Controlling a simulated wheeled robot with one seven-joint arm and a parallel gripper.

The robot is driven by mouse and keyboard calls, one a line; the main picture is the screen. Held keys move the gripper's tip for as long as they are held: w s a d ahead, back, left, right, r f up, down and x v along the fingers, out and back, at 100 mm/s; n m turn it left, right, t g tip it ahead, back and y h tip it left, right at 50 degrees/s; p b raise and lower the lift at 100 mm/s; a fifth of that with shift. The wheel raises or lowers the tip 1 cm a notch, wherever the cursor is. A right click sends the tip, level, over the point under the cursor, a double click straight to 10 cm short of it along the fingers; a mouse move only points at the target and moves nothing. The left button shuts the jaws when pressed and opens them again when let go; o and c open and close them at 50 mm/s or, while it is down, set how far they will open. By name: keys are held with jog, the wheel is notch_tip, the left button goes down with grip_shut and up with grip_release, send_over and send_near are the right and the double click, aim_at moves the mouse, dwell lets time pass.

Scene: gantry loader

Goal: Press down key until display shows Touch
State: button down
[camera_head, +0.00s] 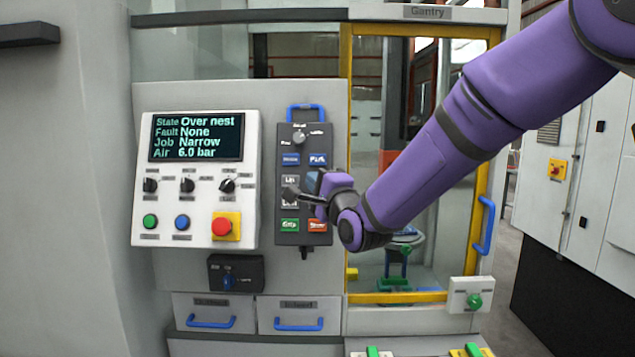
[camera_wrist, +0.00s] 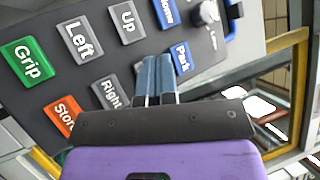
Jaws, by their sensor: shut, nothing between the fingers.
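The display (camera_head: 197,137) reads State Over nest, Fault None, Job Narrow, Air 6.0 bar. The dark key pendant (camera_head: 282,137) hangs to its right. My gripper (camera_head: 312,178) is shut and empty, its blue fingers at the pendant's right key column. In the wrist view the fingertips (camera_wrist: 158,62) lie between the Park key (camera_wrist: 182,58) and the Right key (camera_wrist: 111,91), across from the Up key (camera_wrist: 127,23). I cannot tell whether the tips touch a key.
The Left key (camera_wrist: 83,41), green Grip key (camera_wrist: 28,63) and orange Store key (camera_wrist: 66,117) are close by. A red stop button (camera_head: 222,227) sits on the white panel (camera_head: 145,215) at left. A yellow-framed window (camera_head: 345,120) stands behind my arm.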

jog(key=shift+s, duration=0.1)
jog(key=s, duration=0.1)
jog(key=s+r, duration=0.1)
jog(key=s, duration=0.2)
jog(key=shift+s+a+r, duration=0.1)
jog(key=shift+s+r, duration=0.15)
jog(key=shift+r, duration=0.1)
dwell(0.5)
jog(key=s+d+f+n+g+h, duration=0.1)
jog(key=s+d+n+g+h, duration=0.3)
jog(key=d, duration=0.5)
jog(key=s+d+n+g+h, duration=0.25)
jog(key=s+d, duration=0.35)
jog(key=d, duration=0.3)
jog(key=s+d+f+n+g+h, duration=0.1)
jog(key=s+d+f+n+g, duration=0.1)
jog(key=s, duration=0.5)
jog(key=s+d+f+n+g+h, duration=0.1)
jog(key=s+d+f+n+g, duration=0.1)
jog(key=s+d, duration=0.3)
jog(key=s+d+f+n+g+h, duration=0.1)
jog(key=s+d+f+n+g, duration=0.1)
jog(key=s, duration=0.8)
jog(key=shift+d+f+n+g, duration=0.25)
jog(key=shift+d+n+g, duration=0.2)
jog(key=shift+d, duration=0.8)
